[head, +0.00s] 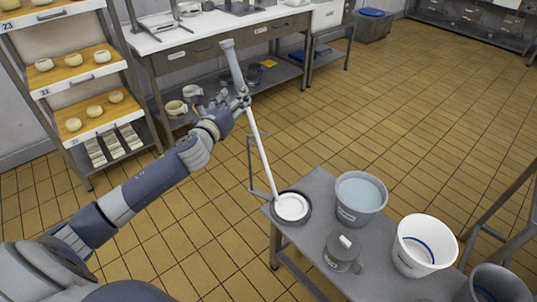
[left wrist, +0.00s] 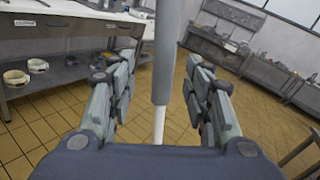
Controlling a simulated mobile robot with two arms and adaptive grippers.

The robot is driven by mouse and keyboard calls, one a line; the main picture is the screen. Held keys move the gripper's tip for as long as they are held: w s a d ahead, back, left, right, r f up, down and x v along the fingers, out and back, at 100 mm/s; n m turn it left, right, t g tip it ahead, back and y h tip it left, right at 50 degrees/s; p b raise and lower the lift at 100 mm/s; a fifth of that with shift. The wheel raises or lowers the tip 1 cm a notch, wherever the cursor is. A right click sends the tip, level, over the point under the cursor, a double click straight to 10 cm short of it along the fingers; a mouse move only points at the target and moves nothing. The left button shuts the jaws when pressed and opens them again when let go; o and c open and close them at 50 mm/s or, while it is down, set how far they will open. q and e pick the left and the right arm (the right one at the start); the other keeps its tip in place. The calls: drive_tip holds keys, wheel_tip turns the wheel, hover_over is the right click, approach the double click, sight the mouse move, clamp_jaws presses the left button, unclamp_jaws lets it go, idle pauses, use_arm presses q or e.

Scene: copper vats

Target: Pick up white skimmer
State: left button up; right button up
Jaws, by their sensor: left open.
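The white skimmer has a round white head (head: 291,207) at the left end of the grey metal table (head: 318,182). Its long white handle rises steeply to the upper left and ends in a grey grip (head: 232,62). In the left wrist view the grey grip (left wrist: 164,60) stands upright between the fingers, with the white shaft below. My left gripper (head: 240,99) is open, with one finger on each side of the handle. I cannot tell whether either finger touches it. My right gripper is out of view.
A cheese rack (head: 80,85) is at left and a workbench (head: 185,62) behind. Tiled floor lies open to the right.

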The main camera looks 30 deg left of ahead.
use_arm(q)
drive_tip(key=shift+w+a+p, duration=0.2)
drive_tip(key=shift+w+p, duration=0.4)
drive_tip(key=shift+w, duration=2.05)
drive_tip(key=shift+r, duration=0.1)
clamp_jaws()
